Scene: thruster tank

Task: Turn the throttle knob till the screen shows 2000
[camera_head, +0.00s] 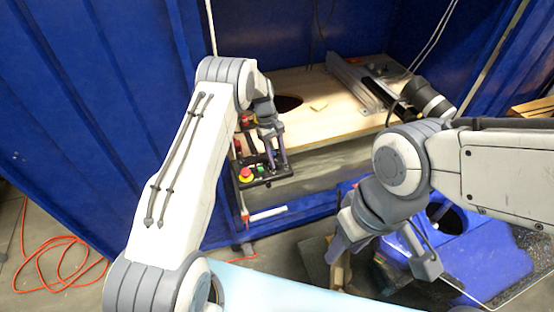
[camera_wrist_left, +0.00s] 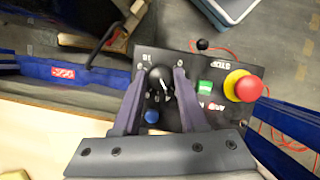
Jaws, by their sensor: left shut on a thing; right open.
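The black throttle knob (camera_wrist_left: 160,80) sits on the black control panel (camera_wrist_left: 226,111) in the left wrist view, with a pale pointer line on it. My left gripper (camera_wrist_left: 157,82) is shut on the knob, one finger on each side. In the head view my left gripper (camera_head: 271,162) reaches down to the control panel (camera_head: 270,181) at the tank's front, and the knob is hidden there. My right gripper (camera_head: 385,257) is open and empty, low at the right, apart from the panel. I cannot make out a screen reading in either view.
The panel also carries a red mushroom button on a yellow base (camera_wrist_left: 242,86), a green button (camera_wrist_left: 205,88) and a blue button (camera_wrist_left: 152,116). A wooden board (camera_head: 330,118) with a metal rail (camera_head: 352,80) lies behind. An orange cable (camera_head: 62,262) lies on the floor.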

